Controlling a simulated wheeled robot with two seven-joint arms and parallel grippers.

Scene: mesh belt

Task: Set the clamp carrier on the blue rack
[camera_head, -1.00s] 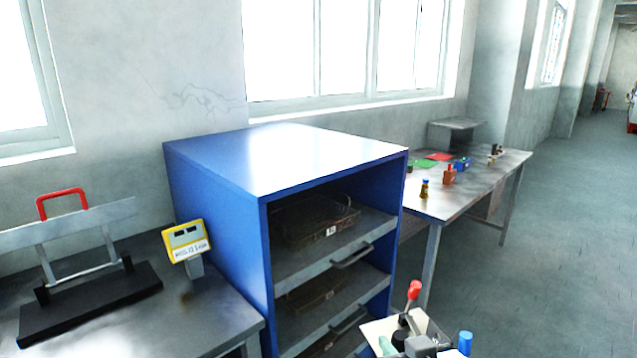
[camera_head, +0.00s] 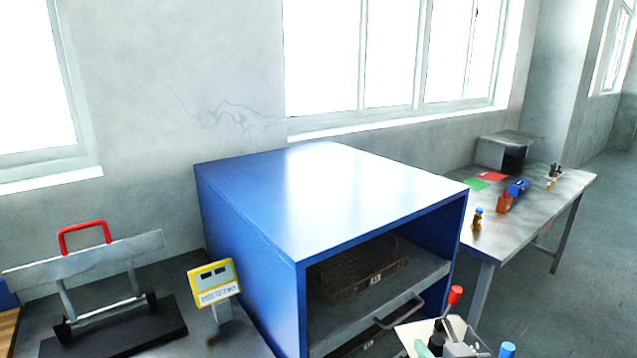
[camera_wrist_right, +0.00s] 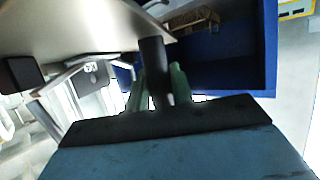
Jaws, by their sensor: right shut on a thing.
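The blue rack (camera_head: 240,235) stands ahead, open at the front, with grey shelves holding dark wire trays (camera_head: 358,270). Its top is bare. The clamp carrier (camera_head: 415,334), a pale plate with a red-tipped lever and a blue knob, shows at the bottom edge, in front of the rack's right side. My right gripper (camera_wrist_right: 155,90) is shut on the carrier's dark post, its greenish fingers on either side. The pale plate (camera_wrist_right: 85,30) fills the upper left of the wrist view, with the rack (camera_wrist_right: 235,75) beyond. The carrier's lower part is cut off in the head view. My left gripper is out of view.
A yellow display unit (camera_head: 213,283) and a black stand with a red handle (camera_head: 85,235) are on the left bench. A metal table (camera_head: 540,205) with small coloured items stands right of the rack. Open floor (camera_head: 600,230) lies at far right.

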